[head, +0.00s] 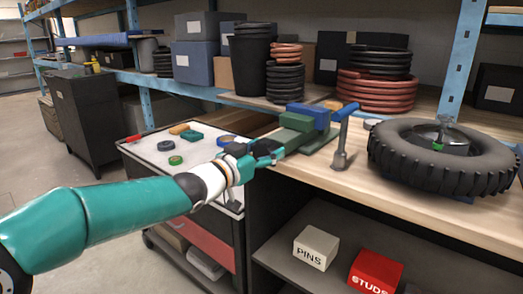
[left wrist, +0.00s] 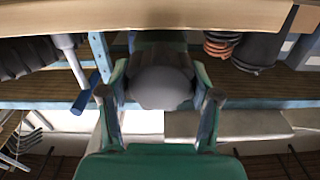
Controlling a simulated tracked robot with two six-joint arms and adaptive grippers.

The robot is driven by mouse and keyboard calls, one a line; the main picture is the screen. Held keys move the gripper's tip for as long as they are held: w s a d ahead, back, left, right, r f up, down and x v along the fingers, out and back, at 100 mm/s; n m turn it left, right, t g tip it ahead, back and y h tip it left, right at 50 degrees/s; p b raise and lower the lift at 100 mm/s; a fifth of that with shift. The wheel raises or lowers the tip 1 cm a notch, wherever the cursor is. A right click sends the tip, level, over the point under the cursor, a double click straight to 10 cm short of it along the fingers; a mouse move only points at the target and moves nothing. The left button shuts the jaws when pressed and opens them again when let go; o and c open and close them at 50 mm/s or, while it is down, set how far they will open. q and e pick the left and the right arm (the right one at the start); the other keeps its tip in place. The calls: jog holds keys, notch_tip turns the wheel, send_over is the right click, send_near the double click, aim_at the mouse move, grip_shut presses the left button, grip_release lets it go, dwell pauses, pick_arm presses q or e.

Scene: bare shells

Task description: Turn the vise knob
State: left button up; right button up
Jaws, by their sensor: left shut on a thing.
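The vise (head: 297,128) is green with a blue block on top and sits at the left end of the wooden bench. Its round grey knob (left wrist: 163,86) shows between my fingers in the left wrist view. My left gripper (head: 268,152) reaches the vise's near left end in the head view. In the left wrist view its two fingers (left wrist: 160,100) are shut on the knob, one on each side. The knob is hidden behind the gripper in the head view. My right gripper is not in view.
A blue-handled grey tool (head: 341,140) stands upright right of the vise. A big black tyre (head: 440,158) lies farther right on the bench (head: 335,178). A cart (head: 160,158) with small coloured parts stands left. Red and grey boxes (head: 375,270) sit on the shelf below.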

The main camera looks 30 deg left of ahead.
pick_arm(q)
jog(key=m+b, duration=0.2)
jog(key=m, duration=0.3)
jog(key=shift+f, duration=0.15)
jog(key=m, duration=0.2)
jog(key=m+b, duration=0.1)
jog(key=m, duration=0.1)
jog(key=shift+d+f+m+b, duration=0.15)
jog(key=shift+m+b, duration=0.15)
jog(key=shift+m, duration=0.1)
jog(key=m+b, duration=0.2)
jog(key=m, duration=0.3)
jog(key=shift+d+f, duration=0.1)
jog(key=shift+f, duration=0.05)
jog(key=shift+f+m+b, duration=0.1)
jog(key=shift+m+b, duration=0.4)
jog(key=shift+m, duration=1.8)
jog(key=o, duration=1.1)
jog(key=shift+o, duration=0.2)
jog(key=shift+r, duration=0.2)
